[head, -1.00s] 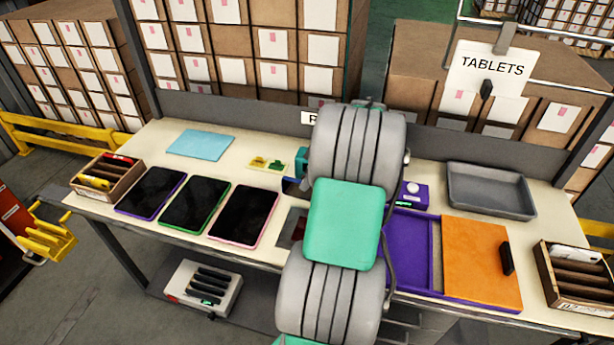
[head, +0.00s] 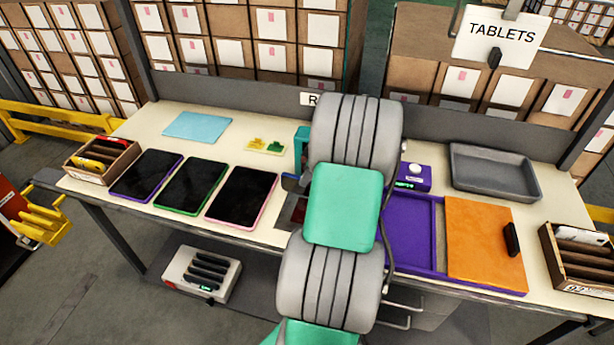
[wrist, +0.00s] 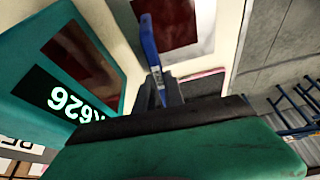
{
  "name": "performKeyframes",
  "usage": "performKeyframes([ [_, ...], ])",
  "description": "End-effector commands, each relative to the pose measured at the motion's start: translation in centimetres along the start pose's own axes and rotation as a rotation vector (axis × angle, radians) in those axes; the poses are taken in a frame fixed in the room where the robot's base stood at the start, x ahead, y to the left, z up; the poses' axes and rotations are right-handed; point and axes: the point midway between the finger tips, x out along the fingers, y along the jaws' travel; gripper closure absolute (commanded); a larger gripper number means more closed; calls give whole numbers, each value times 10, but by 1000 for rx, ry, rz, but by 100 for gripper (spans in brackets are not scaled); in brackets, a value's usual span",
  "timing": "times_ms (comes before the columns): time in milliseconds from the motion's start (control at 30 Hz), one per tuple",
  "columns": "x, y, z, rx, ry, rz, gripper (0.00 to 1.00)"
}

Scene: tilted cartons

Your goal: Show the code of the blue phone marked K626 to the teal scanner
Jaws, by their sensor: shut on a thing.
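The blue phone (wrist: 149,45) shows edge-on in the wrist view, upright between the jaws of my gripper (wrist: 160,95), which is shut on it. Its faces and code are turned out of sight. The teal scanner (wrist: 30,75) stands left of the phone, apart from it, with a dark red window facing toward the phone's side. A black display on the scanner reads K626 in white.
A pale panel with a dark red window (wrist: 178,22) lies beyond the phone. Three tablets, the nearest pink-edged (head: 241,197), lie to the left. A purple tray (head: 408,235), orange panel (head: 482,235) and grey tray (head: 495,175) are right of my arm. A phone rack (head: 100,160) stands far left.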

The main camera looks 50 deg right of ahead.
Motion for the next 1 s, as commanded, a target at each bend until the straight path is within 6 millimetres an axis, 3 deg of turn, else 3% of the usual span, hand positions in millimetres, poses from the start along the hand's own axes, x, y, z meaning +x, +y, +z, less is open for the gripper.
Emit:
performKeyframes([
  [567,-2,0,-1,0,0,1,100],
  [1000,-55,0,-23,0,1,2,100],
])
